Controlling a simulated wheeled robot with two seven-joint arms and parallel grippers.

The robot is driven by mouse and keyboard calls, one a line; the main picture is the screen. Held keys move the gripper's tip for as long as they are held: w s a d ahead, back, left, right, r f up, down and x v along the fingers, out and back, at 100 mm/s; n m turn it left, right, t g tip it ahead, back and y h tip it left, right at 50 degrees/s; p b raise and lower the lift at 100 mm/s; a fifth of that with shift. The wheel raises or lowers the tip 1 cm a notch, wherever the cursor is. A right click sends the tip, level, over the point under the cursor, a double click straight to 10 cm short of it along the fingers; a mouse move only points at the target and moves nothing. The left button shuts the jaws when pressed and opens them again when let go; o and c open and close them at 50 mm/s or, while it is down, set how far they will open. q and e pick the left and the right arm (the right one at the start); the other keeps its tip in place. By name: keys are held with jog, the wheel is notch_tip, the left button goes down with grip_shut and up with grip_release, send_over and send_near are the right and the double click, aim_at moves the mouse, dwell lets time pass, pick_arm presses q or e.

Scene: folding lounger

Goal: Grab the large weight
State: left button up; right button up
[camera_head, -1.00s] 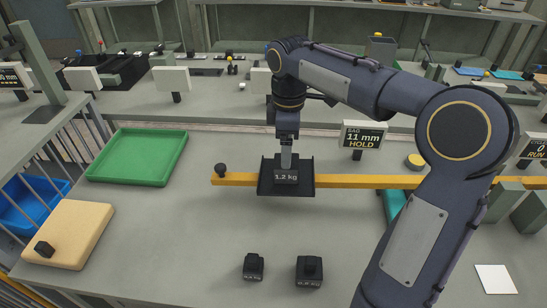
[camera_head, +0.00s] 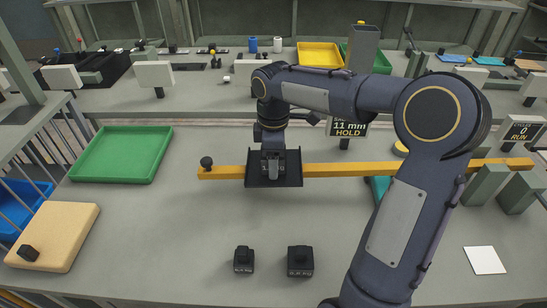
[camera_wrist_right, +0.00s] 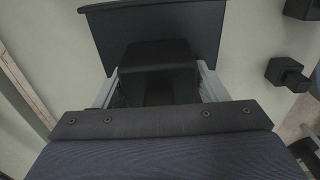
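Two black knobbed weights stand on the near bench: a smaller one (camera_head: 244,259) and a larger one (camera_head: 300,261); their labels are too small to read. Another black weight (camera_wrist_right: 155,60) sits on the black tray (camera_head: 291,181) at the yellow beam. My right gripper (camera_head: 273,170) is lowered at this tray weight. In the wrist view its light fingers lie on either side of the weight, close to its sides; I cannot tell whether they press on it. My left gripper is not in view.
The yellow beam (camera_head: 350,170) spans the bench, with a sign (camera_head: 348,128) reading 11 mm HOLD behind it. A green tray (camera_head: 122,154) and a tan block (camera_head: 55,237) lie left. A white card (camera_head: 485,260) lies right.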

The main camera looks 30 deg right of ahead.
grip_shut()
jog(key=shift+r, duration=0.1)
